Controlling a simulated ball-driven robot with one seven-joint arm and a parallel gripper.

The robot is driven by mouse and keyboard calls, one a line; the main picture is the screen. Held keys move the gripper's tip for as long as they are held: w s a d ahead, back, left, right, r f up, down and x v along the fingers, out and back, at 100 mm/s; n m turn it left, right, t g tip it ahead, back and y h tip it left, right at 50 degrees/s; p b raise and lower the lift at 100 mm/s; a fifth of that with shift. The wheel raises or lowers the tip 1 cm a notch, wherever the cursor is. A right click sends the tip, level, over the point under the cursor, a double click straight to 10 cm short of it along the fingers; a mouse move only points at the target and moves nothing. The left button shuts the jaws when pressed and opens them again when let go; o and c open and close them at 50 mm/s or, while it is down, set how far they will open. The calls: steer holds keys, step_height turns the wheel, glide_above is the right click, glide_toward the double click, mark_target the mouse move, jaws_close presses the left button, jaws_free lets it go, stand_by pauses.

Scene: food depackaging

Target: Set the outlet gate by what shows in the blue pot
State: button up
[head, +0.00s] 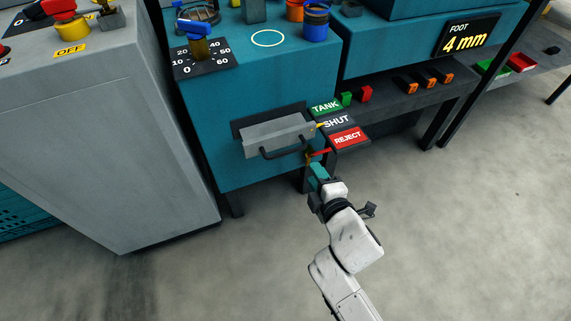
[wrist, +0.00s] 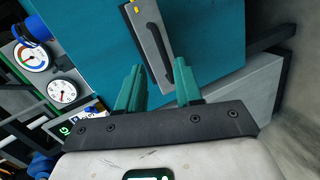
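The blue pot (head: 315,27) stands on the teal machine's top in the head view; its inside looks dark and I cannot make out what it holds. The outlet gate's signs read TANK (head: 325,107), SHUT (head: 337,122) and REJECT (head: 347,137). A thin red bar (head: 320,153) lies just below the REJECT sign. The grey outlet box (head: 277,133) with its dark handle is left of the signs; it also shows in the wrist view (wrist: 146,45). My gripper (head: 316,168) is just below the red bar. In the wrist view its teal fingers (wrist: 160,82) are apart with nothing between them.
An orange pot (head: 295,10) stands beside the blue one. A display reads FOOT 4 mm (head: 467,38). A grey cabinet (head: 85,140) stands left. The floor (head: 450,230) at right is clear.

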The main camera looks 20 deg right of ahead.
mark_target(287, 151)
steer(key=w+f+n+b, duration=0.1)
steer(key=w, duration=0.3)
steer(key=w+a+f+b, duration=0.1)
steer(key=w, duration=0.3)
steer(key=w+a+f+n+t+y+b, duration=0.1)
steer(key=w+b, duration=0.1)
steer(key=w, duration=0.2)
steer(key=shift+w+a+f+n, duration=0.25)
steer(key=shift+w+f+n, duration=0.05)
steer(key=shift+f, duration=0.05)
jaws_close()
